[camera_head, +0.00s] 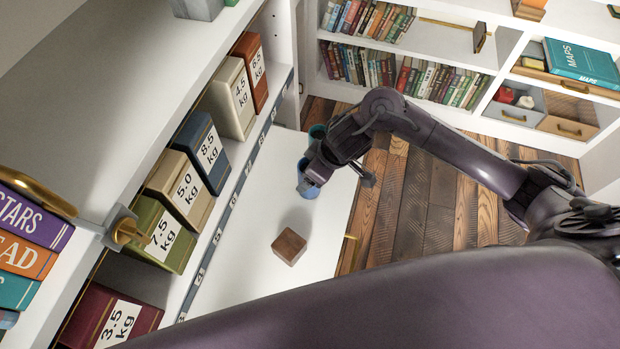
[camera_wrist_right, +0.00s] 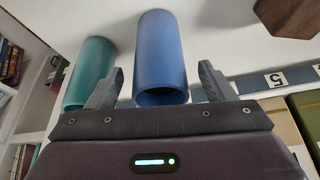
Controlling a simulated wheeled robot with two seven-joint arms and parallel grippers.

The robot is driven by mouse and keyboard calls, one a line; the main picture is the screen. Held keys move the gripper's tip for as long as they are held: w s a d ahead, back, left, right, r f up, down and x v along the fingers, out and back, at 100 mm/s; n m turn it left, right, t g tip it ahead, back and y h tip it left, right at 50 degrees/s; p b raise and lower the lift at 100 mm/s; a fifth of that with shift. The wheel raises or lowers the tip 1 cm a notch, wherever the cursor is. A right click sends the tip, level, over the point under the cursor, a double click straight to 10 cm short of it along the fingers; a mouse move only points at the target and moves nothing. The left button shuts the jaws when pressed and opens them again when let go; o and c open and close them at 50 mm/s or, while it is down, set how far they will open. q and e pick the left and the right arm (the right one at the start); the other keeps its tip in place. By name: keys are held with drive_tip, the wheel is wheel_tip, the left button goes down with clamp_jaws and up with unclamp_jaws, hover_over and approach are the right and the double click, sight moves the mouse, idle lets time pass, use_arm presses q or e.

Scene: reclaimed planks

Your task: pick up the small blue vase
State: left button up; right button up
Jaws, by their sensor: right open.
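The small blue vase (camera_head: 308,188) stands on the white surface, largely covered from above by my right gripper (camera_head: 318,168). In the right wrist view the blue vase (camera_wrist_right: 161,48) lies in line with the gap between the two fingers of my right gripper (camera_wrist_right: 160,84). The fingers are open, with a visible gap on each side of the vase. No contact with the vase shows. My left gripper is not in view.
A teal vase (camera_wrist_right: 90,70) stands close beside the blue one, also partly visible in the head view (camera_head: 317,131). A brown wooden block (camera_head: 289,246) sits nearer on the white surface (camera_head: 255,225). Labelled weight boxes (camera_head: 201,150) line the shelf at left.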

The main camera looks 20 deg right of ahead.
drive_tip(key=shift+w+a+f, duration=0.15)
drive_tip(key=shift+w+f, duration=0.05)
drive_tip(key=shift+f, duration=0.35)
drive_tip(key=shift+w+f, duration=0.1)
drive_tip(key=shift+f, duration=0.1)
drive_tip(key=c, duration=1.2)
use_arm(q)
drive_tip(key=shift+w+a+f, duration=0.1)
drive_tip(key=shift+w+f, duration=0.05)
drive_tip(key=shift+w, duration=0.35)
use_arm(e)
drive_tip(key=shift+o, duration=0.2)
drive_tip(key=shift+r, duration=0.1)
